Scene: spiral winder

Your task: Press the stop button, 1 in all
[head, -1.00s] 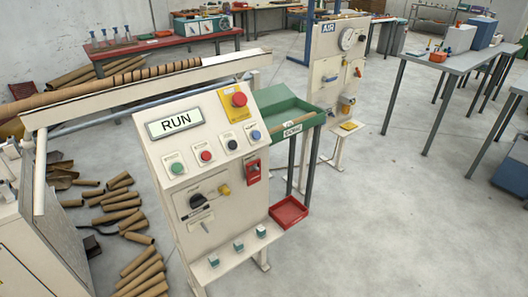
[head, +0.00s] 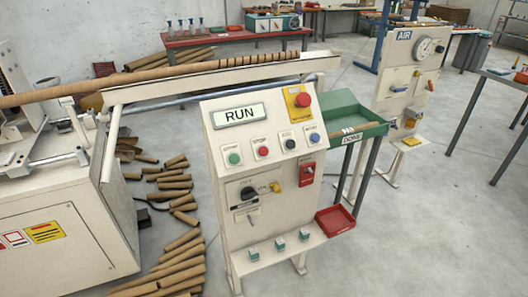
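A cream control panel (head: 268,185) stands in the middle of the head view. Its display (head: 239,115) reads RUN. Below the display is a row of buttons: a green button (head: 234,158), a red button (head: 264,151), a black button (head: 290,144) and a blue button (head: 314,137). Their labels are too small to read. A larger red mushroom button (head: 303,100) sits on a yellow plate above the row, at the right. Neither of my grippers is in view.
A long cardboard tube (head: 155,75) lies along the cream rail behind the panel. Loose brown tubes (head: 178,265) lie on the floor at the left. A green tray (head: 347,122) and a red bin (head: 335,220) stand at the panel's right. Grey floor at the right is open.

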